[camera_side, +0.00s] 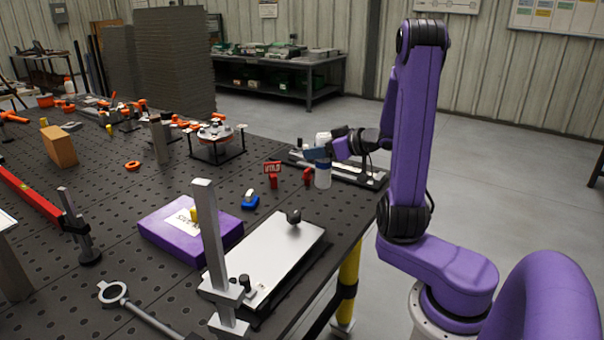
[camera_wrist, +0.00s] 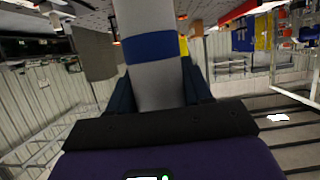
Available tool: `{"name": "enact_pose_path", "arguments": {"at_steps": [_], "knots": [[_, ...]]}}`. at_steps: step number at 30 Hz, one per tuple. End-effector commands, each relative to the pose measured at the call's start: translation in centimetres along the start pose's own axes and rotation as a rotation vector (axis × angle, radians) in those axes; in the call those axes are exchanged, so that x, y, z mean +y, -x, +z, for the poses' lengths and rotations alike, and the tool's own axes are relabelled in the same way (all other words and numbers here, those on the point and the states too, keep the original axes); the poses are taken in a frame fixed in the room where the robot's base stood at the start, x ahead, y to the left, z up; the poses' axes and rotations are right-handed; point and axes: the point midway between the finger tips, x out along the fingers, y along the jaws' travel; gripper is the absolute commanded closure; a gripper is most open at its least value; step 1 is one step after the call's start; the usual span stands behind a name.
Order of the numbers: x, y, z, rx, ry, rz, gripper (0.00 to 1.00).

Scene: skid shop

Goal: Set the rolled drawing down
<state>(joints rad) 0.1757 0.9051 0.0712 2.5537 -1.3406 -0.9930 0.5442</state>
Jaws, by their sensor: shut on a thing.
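The rolled drawing (camera_side: 323,178) is a white cylinder with a blue band. It stands upright in the side view near the table's right edge. My gripper (camera_side: 318,153) reaches in from the right and is shut around its upper part, with the white top showing above the fingers. In the wrist view the roll (camera_wrist: 158,85) runs up from between my gripper's dark fingers (camera_wrist: 160,95), its blue band just beyond them. I cannot tell whether its lower end touches the table (camera_side: 110,200).
A black rack (camera_side: 374,180) lies just behind the roll. A red clamp (camera_side: 308,177), a red sign (camera_side: 272,170) and a blue tool (camera_side: 250,201) stand to its left. A purple box (camera_side: 160,226) and a white plate (camera_side: 270,252) lie nearer the camera. Bare table shows between them.

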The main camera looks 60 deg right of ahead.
Motion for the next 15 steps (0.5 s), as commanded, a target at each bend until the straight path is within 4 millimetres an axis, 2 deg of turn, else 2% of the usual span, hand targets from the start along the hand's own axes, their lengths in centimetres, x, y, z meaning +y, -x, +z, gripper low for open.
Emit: {"name": "enact_pose_path", "arguments": {"at_steps": [15], "knots": [[1.4, -3.4, 0.3, -0.002, -0.002, -0.002, 0.84]]}}
